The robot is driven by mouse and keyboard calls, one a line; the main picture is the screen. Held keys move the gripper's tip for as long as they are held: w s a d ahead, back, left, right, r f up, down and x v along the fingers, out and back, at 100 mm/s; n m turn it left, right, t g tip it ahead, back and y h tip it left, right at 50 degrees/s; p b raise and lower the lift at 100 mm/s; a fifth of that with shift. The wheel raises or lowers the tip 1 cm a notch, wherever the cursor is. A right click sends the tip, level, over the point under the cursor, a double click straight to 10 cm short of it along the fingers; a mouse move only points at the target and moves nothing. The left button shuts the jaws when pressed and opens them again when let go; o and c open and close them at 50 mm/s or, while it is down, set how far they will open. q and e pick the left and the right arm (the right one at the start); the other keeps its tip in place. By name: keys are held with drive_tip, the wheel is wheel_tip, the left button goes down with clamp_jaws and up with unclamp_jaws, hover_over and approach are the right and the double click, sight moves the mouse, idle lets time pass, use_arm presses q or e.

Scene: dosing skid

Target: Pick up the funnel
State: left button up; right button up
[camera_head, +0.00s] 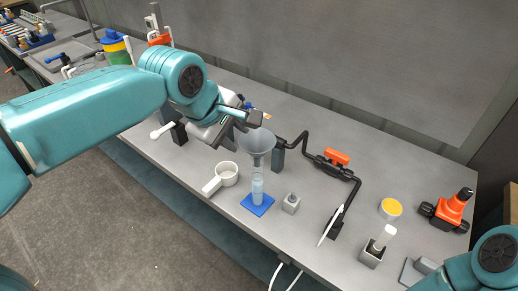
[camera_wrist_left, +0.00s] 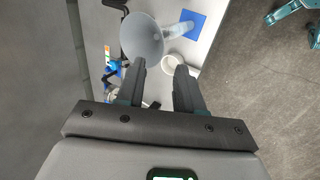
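The grey translucent funnel (camera_head: 257,141) sits wide end up, above a pale blue clear cylinder (camera_head: 257,188) on a square blue base (camera_head: 258,205). In the left wrist view the funnel (camera_wrist_left: 141,36) is just beyond the fingertips, nearer the left finger in the picture. My left gripper (camera_head: 246,117) is by the funnel's rim on its far left side; its fingers (camera_wrist_left: 160,67) are apart with nothing between them. Whether a finger touches the rim I cannot tell. My right arm enters at the bottom right corner; its gripper is not clearly seen.
A white handled cup (camera_head: 226,173) stands left of the cylinder, and a small grey block (camera_head: 291,203) right of it. A dark pipe with an orange handle (camera_head: 337,157) runs behind. A yellow-topped jar (camera_head: 390,208) and an orange-and-black device (camera_head: 453,208) stand farther right.

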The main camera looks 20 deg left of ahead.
sight(248, 151)
use_arm(q)
drive_tip(key=x, duration=0.5)
drive_tip(key=shift+a, duration=0.2)
drive_tip(key=p+x, duration=0.1)
drive_tip(key=x, duration=0.5)
drive_tip(key=shift+w+r, duration=0.1)
drive_tip(key=shift+w, duration=0.15)
drive_tip(key=shift+s+a, duration=0.1)
drive_tip(key=shift+c, duration=0.4)
clamp_jaws()
